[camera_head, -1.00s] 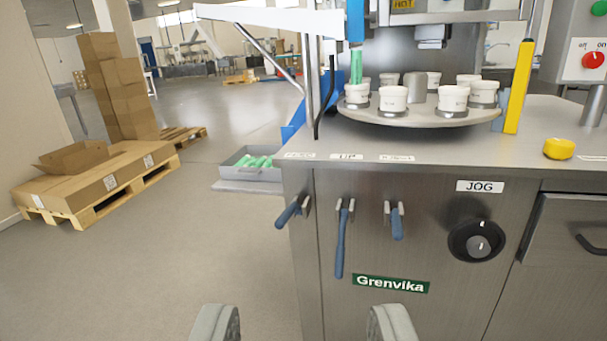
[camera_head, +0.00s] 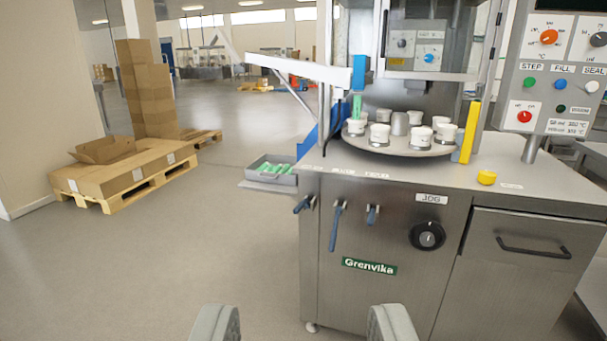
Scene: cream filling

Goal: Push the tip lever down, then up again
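Three blue-handled levers sit in a row on the front panel of the steel machine (camera_head: 385,285). The middle one, the tip lever (camera_head: 336,228), has a long handle that hangs down along the panel. The left lever (camera_head: 304,203) sticks out to the lower left, and the right lever (camera_head: 372,215) looks short and points toward me. The small labels above them are too small to read now. My gripper (camera_head: 304,325) is open and empty at the bottom of the view. Its two fingers are wide apart, in front of the machine and touching nothing.
A JOG knob (camera_head: 427,236) is right of the levers, and a drawer (camera_head: 520,260) is farther right. White cups stand on a turntable (camera_head: 398,150) above. A grey tray (camera_head: 270,180) juts out at the machine's left. Boxes on a pallet (camera_head: 120,195) stand left; the floor between is free.

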